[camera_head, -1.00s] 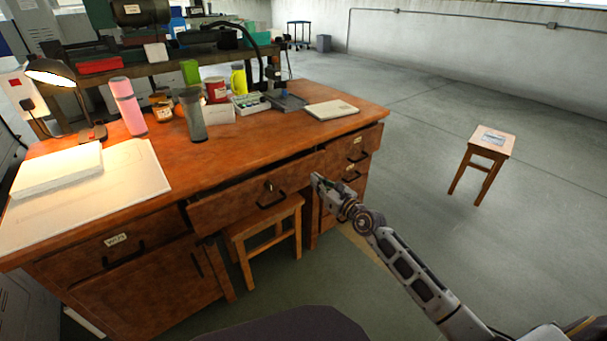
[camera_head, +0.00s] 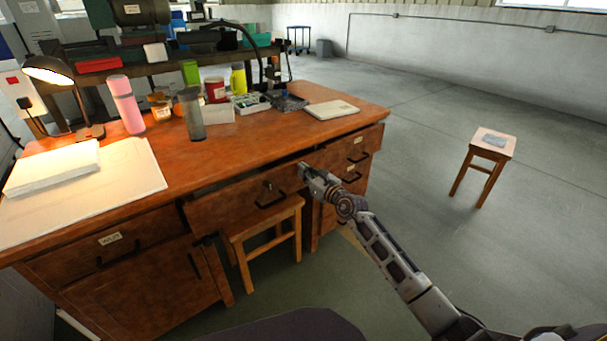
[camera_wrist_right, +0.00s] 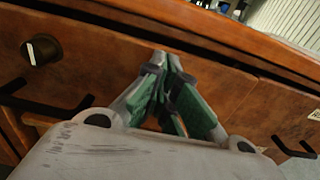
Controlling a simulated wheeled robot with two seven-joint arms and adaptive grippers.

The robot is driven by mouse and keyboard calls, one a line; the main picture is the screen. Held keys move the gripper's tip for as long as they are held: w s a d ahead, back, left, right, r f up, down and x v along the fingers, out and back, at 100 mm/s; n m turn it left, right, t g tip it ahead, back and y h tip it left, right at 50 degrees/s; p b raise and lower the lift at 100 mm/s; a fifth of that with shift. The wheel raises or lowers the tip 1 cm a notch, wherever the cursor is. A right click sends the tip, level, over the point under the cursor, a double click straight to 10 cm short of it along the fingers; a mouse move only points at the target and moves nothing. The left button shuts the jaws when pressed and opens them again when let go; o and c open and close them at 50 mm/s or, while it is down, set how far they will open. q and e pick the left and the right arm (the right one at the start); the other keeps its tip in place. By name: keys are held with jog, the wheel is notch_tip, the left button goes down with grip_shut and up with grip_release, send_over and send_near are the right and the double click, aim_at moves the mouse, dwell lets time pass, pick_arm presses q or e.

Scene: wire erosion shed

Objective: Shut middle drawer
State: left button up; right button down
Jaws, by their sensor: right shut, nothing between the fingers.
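The middle drawer (camera_head: 228,205) of the wooden desk stands partly out, with a dark gap between its top edge and the desktop. Its front carries a black handle (camera_head: 270,198) and a small lock knob, which shows large in the right wrist view (camera_wrist_right: 40,50). My right gripper (camera_head: 304,171) is shut and empty at the right end of the drawer front. In the right wrist view its closed fingertips (camera_wrist_right: 170,58) are at the upper part of the wooden front (camera_wrist_right: 100,62), right of the knob; I cannot tell whether they touch. My left gripper is not in view.
The desktop (camera_head: 240,145) holds a lit lamp (camera_head: 50,72), a pink bottle (camera_head: 126,104), a grey tumbler (camera_head: 192,113) and papers. A wooden stool (camera_head: 262,235) stands under the drawer. Another stool (camera_head: 493,143) stands apart at right; the floor between is clear.

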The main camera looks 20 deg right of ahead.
aim_at(295, 164)
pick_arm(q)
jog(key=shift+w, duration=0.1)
pick_arm(e)
jog(key=shift+w+a, duration=0.1)
jog(key=shift+w, duration=0.1)
jog(key=shift+p+x, duration=0.4)
jog(key=shift+x, duration=2.1)
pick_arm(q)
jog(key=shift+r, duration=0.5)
pick_arm(e)
jog(key=shift+r, duration=0.15)
